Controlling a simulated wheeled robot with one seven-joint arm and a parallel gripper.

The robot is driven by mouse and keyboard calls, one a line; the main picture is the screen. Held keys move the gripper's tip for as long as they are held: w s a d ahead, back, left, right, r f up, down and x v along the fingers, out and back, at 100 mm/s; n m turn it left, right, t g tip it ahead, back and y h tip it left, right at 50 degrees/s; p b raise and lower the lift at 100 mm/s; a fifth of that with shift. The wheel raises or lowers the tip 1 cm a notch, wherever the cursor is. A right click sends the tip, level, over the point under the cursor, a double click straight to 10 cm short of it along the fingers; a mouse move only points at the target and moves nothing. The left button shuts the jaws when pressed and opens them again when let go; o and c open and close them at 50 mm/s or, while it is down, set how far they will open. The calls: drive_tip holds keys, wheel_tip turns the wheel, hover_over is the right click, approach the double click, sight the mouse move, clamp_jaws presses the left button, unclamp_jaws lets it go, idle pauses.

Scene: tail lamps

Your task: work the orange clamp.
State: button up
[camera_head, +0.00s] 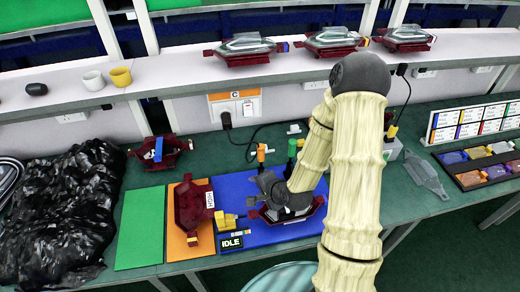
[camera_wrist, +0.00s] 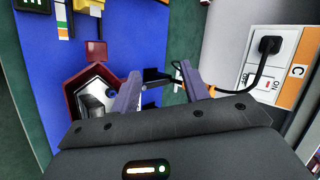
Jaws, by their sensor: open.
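A clamp with an orange upright handle (camera_head: 262,152) stands at the back edge of the blue mat (camera_head: 235,186) in the head view. In the wrist view a small orange part (camera_wrist: 178,67) and a dark rod show between and beyond my fingers; I cannot tell for sure that they belong to this clamp. My gripper (camera_wrist: 162,85) is open, with its two purple-grey fingers apart and nothing clearly held. In the head view my gripper (camera_head: 268,186) is low over the blue mat, in front of the orange handle. A dark red lamp housing (camera_wrist: 72,88) lies left of the fingers.
A dark green upright (camera_head: 292,148) stands right of the orange handle. A yellow fixture (camera_head: 228,221) and an IDLE display (camera_head: 230,242) sit at the mat's left. A black plug (camera_wrist: 270,45) and cable are close at the wrist view's right. A red housing lies on the orange mat (camera_head: 176,242).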

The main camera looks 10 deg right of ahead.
drive_tip(key=d+m+t+h+b, duration=0.1)
drive_tip(key=m+t, duration=0.2)
drive_tip(key=m, duration=0.4)
drive_tip(key=d+m+t+h+b, duration=0.1)
drive_tip(key=d+m+t, duration=0.1)
drive_tip(key=m, duration=0.6)
drive_tip(key=w+d+f+m+t+h, duration=0.1)
drive_tip(key=m+t, duration=0.3)
drive_tip(key=m, duration=0.4)
drive_tip(key=shift+d+h+b, duration=0.25)
drive_tip(key=shift+h+b, duration=0.15)
drive_tip(key=shift+h, duration=0.2)
drive_tip(key=shift+w, duration=0.1)
drive_tip(key=w+b, duration=0.2)
drive_tip(key=b, duration=0.1)
drive_tip(key=w+b, duration=0.3)
drive_tip(key=shift+d+f+b, duration=0.2)
drive_tip(key=shift+b, duration=0.1)
